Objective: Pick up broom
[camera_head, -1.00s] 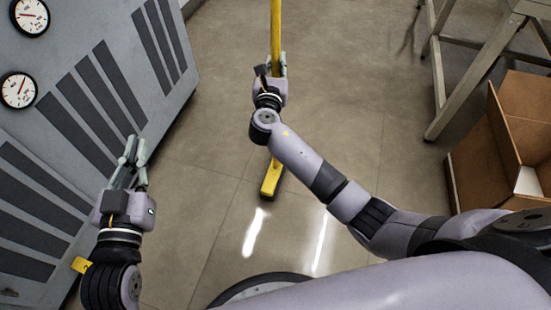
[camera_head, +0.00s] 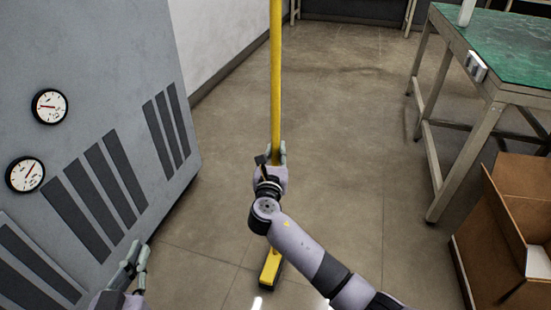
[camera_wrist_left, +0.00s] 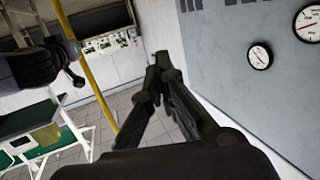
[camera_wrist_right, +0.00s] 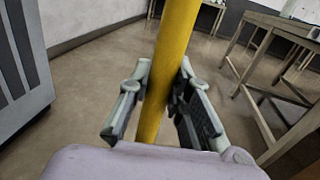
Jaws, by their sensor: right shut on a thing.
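The broom is a long yellow pole (camera_head: 276,75) standing about upright in the head view, with a yellow and black head (camera_head: 270,270) low near the floor. I cannot tell whether the head touches the floor. My right gripper (camera_head: 272,158) is shut around the pole above the head; in the right wrist view the pole (camera_wrist_right: 170,60) runs between its two fingers (camera_wrist_right: 160,95). The pole (camera_wrist_left: 85,70) also crosses the left wrist view. My left gripper (camera_head: 138,260) is empty, low beside the grey cabinet, its fingertips together in the left wrist view (camera_wrist_left: 160,72).
A grey cabinet (camera_head: 100,60) with two gauges and dark vents stands at left. A green-topped table (camera_head: 500,45) and an open cardboard box (camera_head: 505,235) stand at right. The floor (camera_head: 350,120) between them is clear.

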